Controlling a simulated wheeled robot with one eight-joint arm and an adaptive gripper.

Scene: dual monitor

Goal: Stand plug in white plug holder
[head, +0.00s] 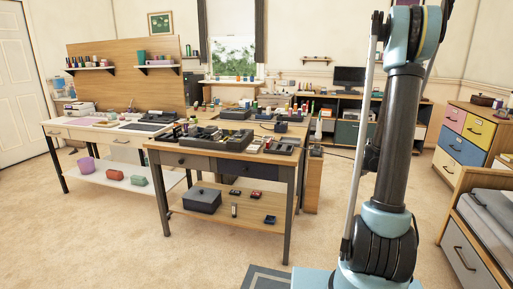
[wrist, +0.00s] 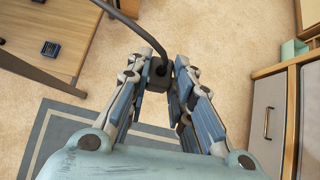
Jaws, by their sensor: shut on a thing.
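In the wrist view, my gripper (wrist: 159,72) is shut on a black plug (wrist: 158,84), which sits between the fingertips. A dark cable (wrist: 140,30) runs from the plug up and off the top left of the picture. The plug is held above the carpet, apart from the furniture. My gripper does not show in the head view. I cannot make out the white plug holder for certain in either view.
In the head view, a wooden workbench (head: 222,151) carries black trays and small items. A white desk (head: 85,128) stands left, and coloured drawers (head: 463,138) stand right. Carpet (head: 110,230) is open in front. In the wrist view, a drawer unit (wrist: 268,120) is at right.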

